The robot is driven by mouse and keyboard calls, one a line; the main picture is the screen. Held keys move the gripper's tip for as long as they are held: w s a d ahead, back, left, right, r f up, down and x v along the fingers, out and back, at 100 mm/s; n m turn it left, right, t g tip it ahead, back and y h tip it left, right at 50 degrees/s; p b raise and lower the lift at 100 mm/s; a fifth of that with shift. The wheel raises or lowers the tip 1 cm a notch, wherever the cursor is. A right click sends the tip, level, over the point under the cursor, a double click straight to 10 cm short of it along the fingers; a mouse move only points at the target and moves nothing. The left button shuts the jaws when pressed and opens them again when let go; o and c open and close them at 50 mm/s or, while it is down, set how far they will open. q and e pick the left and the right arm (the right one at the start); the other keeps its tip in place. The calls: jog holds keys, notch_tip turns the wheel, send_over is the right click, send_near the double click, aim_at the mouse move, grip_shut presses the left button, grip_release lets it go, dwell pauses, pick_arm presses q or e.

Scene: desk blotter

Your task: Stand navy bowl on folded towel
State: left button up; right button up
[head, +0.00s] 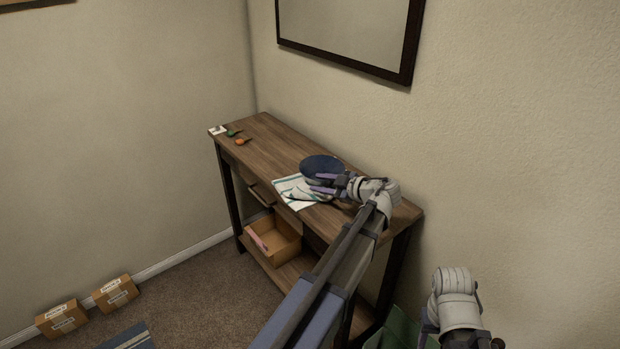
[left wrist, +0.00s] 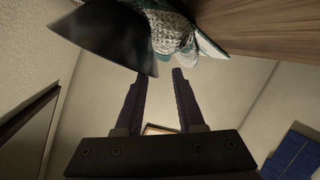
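The navy bowl (head: 321,165) is at the middle of the wooden table, at the back edge of the folded towel (head: 290,187), which is white with green stripes. In the left wrist view the dark bowl (left wrist: 100,35) overlaps the crumpled towel (left wrist: 172,32); I cannot tell how fully the towel bears it. My left gripper (head: 314,184) is just in front of the bowl, over the towel. In the left wrist view its fingers (left wrist: 158,76) are apart with nothing between them, close to the bowl's rim. My right gripper (head: 428,328) is low at the right, its fingers mostly hidden.
The wooden table (head: 266,145) stands against the wall, below a framed mirror or picture (head: 345,35). Small items, one orange (head: 242,141), lie at its far left end. An open drawer or box (head: 275,240) is below. Two cardboard boxes (head: 116,293) stand on the floor.

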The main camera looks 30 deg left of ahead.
pick_arm(q)
jog(key=p+v, duration=0.1)
jog(key=v, duration=0.5)
jog(key=shift+d+r+p, duration=0.1)
jog(key=shift+d+p, duration=0.1)
jog(key=shift+p, duration=0.1)
dwell(0.4)
